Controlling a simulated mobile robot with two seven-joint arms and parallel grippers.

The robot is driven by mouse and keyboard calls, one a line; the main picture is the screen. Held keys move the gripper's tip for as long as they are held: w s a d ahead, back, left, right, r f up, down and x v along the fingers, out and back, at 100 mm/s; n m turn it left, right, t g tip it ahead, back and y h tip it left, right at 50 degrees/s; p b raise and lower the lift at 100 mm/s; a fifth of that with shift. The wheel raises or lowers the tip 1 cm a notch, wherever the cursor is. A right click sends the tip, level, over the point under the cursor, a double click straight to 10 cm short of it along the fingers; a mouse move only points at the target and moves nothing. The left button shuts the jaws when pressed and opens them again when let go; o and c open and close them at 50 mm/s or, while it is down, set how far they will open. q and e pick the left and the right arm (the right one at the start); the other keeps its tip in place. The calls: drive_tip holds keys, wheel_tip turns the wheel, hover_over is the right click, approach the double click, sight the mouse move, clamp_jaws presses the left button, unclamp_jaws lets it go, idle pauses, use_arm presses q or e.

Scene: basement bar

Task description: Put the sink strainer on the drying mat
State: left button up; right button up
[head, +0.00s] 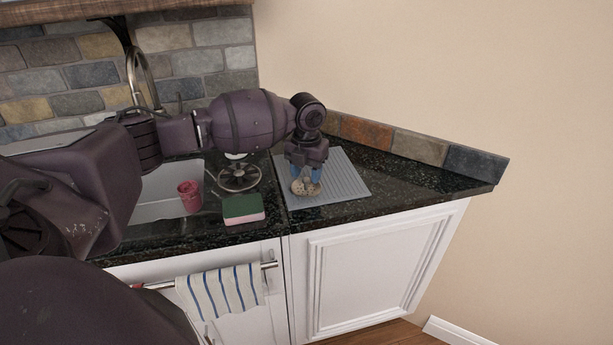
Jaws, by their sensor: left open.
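A small beige, rounded piece with dark holes, which looks like the sink strainer (307,188), is on the grey ribbed drying mat (345,180), near the mat's left side. My left gripper (306,176) points down right above it, with blue fingers open around or just behind its top. Whether the fingers touch it cannot be told. The gripper and wrist hide part of the mat's back edge. My right gripper does not show.
A round metal spoked item (239,179) stands left of the mat. A green-and-pink sponge (243,209) lies at the counter's front. A red cup (190,196) is at the sink (158,208). A striped towel (222,291) hangs below. Dark counter right of the mat (415,178) is clear.

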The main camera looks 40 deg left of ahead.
sight(307, 178)
use_arm(q)
wheel_tip(307, 178, up, 11)
drive_tip(key=shift+f, duration=0.2)
idle(0.5)
